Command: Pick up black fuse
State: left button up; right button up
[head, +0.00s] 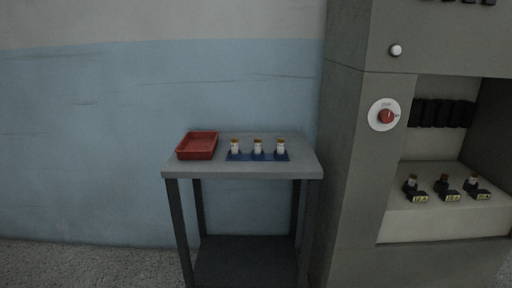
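Three dark fuse holders with yellowish labels stand on a pale shelf inside the grey cabinet at the right. The middle one holds a dark, blackish-brown fuse (445,179), upright. The left holder holds a pale fuse (412,180) and the right holder another pale fuse (473,179). Neither of my grippers shows in the head view.
A red tray (198,146), seemingly empty, sits on the left of the grey table (230,170). The grey cabinet (350,160) stands right of it, with a red knob (387,116) on a white dial and a row of black parts (442,113) above the shelf.

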aim_at(443, 180)
jog(key=z, duration=1.25)
jog(key=i+l+u, duration=0.15)
jog(key=i+u, duration=0.2)
jog(key=i, duration=0.25)
jog(key=i+l+u, duration=0.4)
jog(key=i, duration=0.15)
jog(key=i+l+u, duration=0.35)
jog(key=i, duration=0.2)
